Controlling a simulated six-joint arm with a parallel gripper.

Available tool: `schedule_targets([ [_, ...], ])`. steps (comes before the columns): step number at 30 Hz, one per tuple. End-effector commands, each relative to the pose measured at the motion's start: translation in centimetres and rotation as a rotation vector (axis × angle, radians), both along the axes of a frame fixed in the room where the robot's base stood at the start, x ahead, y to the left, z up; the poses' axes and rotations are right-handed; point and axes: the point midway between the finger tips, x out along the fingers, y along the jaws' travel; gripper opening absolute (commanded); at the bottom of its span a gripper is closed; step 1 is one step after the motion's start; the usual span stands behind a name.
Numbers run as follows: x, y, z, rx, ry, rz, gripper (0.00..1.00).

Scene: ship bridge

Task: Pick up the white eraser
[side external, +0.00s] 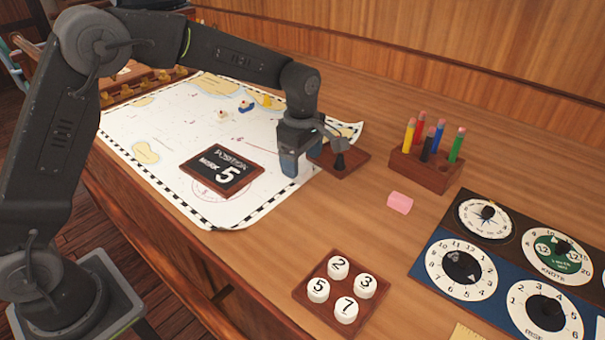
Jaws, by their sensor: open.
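A small pink block (400,203), shaped like an eraser, lies on the bare wooden desk right of centre. I see no white eraser in this view. My gripper (295,172) points down over the right edge of the chart, to the left of the pink block and well apart from it. It is open, and I see nothing between its fingers.
A wooden holder (425,172) with several coloured pencils stands behind the pink block. A wooden base (347,170) with a dark knob is beside my gripper. A plaque (222,171) lies on the chart (165,180). Numbered pieces on a tray (310,292) and dials (462,268) are in front.

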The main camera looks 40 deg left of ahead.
Motion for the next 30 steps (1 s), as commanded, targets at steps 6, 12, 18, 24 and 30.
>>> schedule_targets([
  [6,0.1,-0.2,-3.0,0.001,0.001,0.0,0.79],
  [12,0.1,-0.2,-3.4,0.0,-0.001,0.0,0.79],
  [18,0.1,-0.2,-3.4,0.0,-0.001,0.0,0.69],
  [24,0.1,-0.2,-3.4,0.0,-0.001,0.0,0.5],
  [30,0.1,-0.2,-3.4,0.0,-0.001,0.0,0.31],
])
